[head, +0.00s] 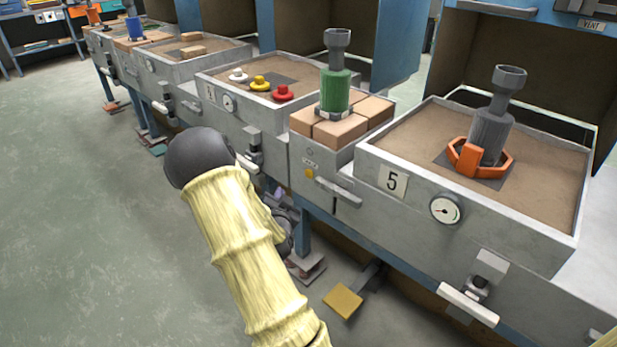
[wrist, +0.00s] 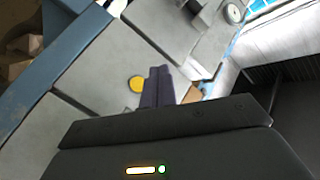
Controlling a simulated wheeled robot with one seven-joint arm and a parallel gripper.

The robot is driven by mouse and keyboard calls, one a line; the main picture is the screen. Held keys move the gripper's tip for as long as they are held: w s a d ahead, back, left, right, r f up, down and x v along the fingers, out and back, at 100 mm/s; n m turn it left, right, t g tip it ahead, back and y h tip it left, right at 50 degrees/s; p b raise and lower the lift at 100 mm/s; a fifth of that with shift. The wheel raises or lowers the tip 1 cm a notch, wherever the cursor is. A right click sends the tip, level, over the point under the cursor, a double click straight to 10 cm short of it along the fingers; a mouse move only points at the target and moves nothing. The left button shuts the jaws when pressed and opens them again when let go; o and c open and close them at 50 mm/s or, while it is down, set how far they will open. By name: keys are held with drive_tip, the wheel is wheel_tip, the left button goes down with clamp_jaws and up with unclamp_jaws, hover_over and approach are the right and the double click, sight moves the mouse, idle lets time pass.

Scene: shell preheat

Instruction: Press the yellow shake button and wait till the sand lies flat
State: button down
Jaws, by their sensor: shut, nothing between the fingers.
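The yellow button (head: 309,174) is a small round spot on the grey front panel under the brick shelf, left of the box marked 5. It also shows in the wrist view (wrist: 137,84), just left of my fingertips. My gripper (wrist: 160,70) is shut and empty, its dark fingers close to the button; I cannot tell whether they touch the panel. In the head view my gripper is mostly hidden by my sleeved arm. The brown sand (head: 410,140) in box 5 looks mostly level around a grey flask with an orange clamp (head: 468,158).
A green cylinder (head: 335,92) stands on the bricks (head: 340,130) above the panel. A bar handle (head: 338,191) sticks out right of the button. A yellow pedal (head: 343,300) is below. Another sand box (head: 215,85) holds white, yellow and red knobs. The floor at left is clear.

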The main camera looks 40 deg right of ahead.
sight(309, 174)
drive_tip(key=d, duration=0.8)
drive_tip(key=shift+w+d, duration=0.35)
drive_tip(key=shift+d, duration=0.05)
drive_tip(key=shift+d, duration=0.15)
idle(1.7)
drive_tip(key=shift+d, duration=0.25)
